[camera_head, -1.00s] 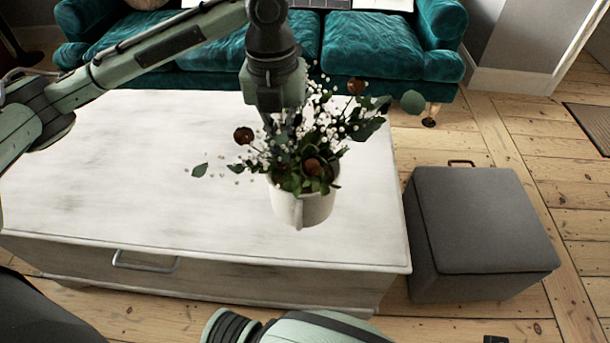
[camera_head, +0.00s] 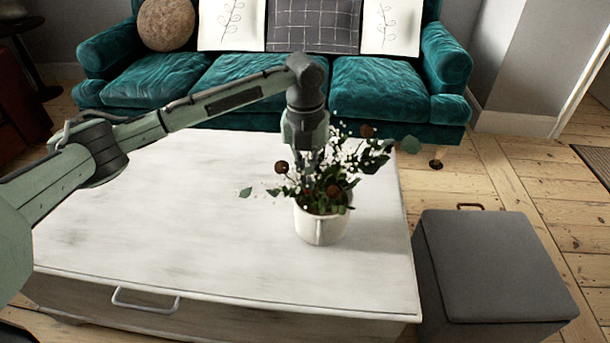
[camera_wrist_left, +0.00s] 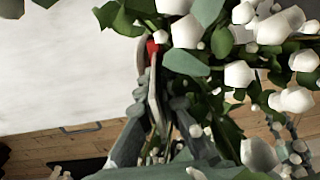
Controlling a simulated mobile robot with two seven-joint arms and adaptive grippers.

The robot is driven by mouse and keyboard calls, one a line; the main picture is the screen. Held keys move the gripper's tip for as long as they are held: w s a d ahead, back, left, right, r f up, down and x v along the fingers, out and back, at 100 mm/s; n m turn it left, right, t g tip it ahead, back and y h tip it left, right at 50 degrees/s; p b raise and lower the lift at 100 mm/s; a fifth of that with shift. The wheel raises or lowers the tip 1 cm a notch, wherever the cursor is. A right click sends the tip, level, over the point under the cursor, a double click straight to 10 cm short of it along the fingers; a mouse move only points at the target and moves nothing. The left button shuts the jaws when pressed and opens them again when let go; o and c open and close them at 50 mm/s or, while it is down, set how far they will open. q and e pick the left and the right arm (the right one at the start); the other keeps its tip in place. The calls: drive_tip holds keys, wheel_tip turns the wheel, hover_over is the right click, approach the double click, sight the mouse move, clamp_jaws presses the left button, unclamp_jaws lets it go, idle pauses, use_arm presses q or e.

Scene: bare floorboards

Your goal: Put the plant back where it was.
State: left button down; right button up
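The plant is a bunch of green leaves, small white blossoms and brown round heads in a white pot (camera_head: 321,226). It is upright over the right part of the white chest's top (camera_head: 190,215); whether the pot's base touches the top is unclear. My right gripper is not in view.
A teal sofa (camera_head: 265,88) with cushions stands behind the chest. A grey box stool (camera_head: 490,260) stands to the chest's right on the floorboards. The chest top left of the plant is clear.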

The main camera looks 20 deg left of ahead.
sight(307, 201)
use_arm(q)
wheel_tip(307, 201, down, 2)
drive_tip(key=shift+f, duration=0.45)
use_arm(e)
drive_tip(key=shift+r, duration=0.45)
use_arm(q)
drive_tip(key=c, duration=2.1)
unclamp_jaws()
drive_tip(key=shift+f, duration=0.25)
drive_tip(key=o, duration=0.4)
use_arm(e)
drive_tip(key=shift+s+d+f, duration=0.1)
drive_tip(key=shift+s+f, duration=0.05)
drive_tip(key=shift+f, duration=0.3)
